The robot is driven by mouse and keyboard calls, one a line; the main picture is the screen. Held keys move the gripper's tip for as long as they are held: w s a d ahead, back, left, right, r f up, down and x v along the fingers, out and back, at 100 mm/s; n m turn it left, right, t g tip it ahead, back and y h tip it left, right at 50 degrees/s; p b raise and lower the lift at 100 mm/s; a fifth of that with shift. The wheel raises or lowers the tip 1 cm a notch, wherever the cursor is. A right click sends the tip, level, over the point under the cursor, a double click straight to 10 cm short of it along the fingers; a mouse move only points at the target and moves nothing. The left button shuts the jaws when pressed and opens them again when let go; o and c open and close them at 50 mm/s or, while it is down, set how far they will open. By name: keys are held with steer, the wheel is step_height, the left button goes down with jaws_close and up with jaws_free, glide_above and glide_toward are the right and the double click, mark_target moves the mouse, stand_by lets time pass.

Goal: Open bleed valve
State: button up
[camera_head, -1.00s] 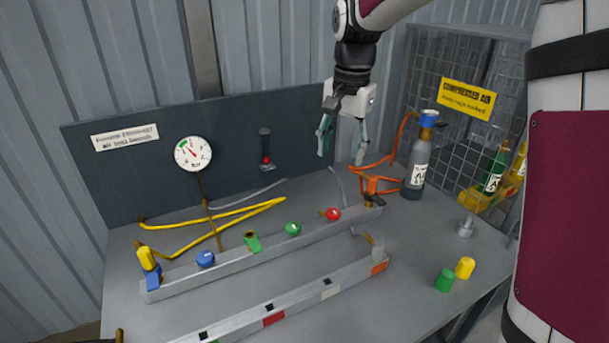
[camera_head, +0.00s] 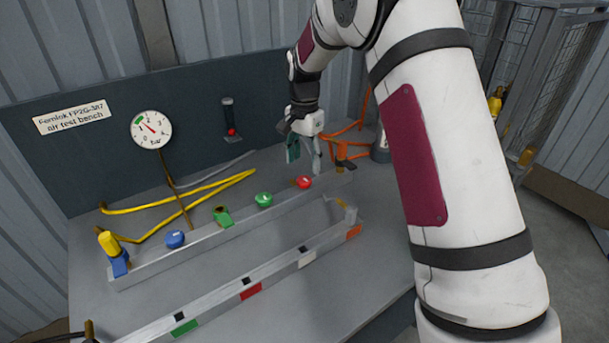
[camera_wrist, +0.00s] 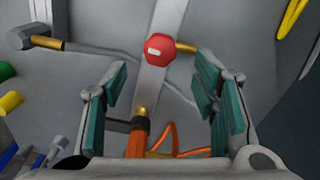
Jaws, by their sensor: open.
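A grey manifold rail (camera_head: 240,219) on the bench carries a blue knob (camera_head: 175,239), a green valve piece (camera_head: 222,216), a green knob (camera_head: 264,199) and a red knob (camera_head: 304,182). No readable label tells which is the bleed valve. My gripper (camera_head: 304,166) is open and empty above the red knob end of the rail. In the wrist view the red knob (camera_wrist: 158,49) has a pale mark and a brass stem to its right. It lies just beyond my open fingertips (camera_wrist: 162,75), roughly centred between them. I see no contact.
A pressure gauge (camera_head: 151,129) is on the back panel. Yellow hoses (camera_head: 210,190) lie behind the rail. An orange hose (camera_wrist: 170,142) with a brass fitting lies below the red knob in the wrist view. A front rail (camera_head: 280,274) with coloured patches runs nearer. My arm hides the bench's right side.

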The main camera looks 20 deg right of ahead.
mark_target(304, 178)
step_height(304, 178, down, 6)
steer(key=shift+r, duration=0.1)
stand_by(0.4)
steer(key=c, duration=1.2)
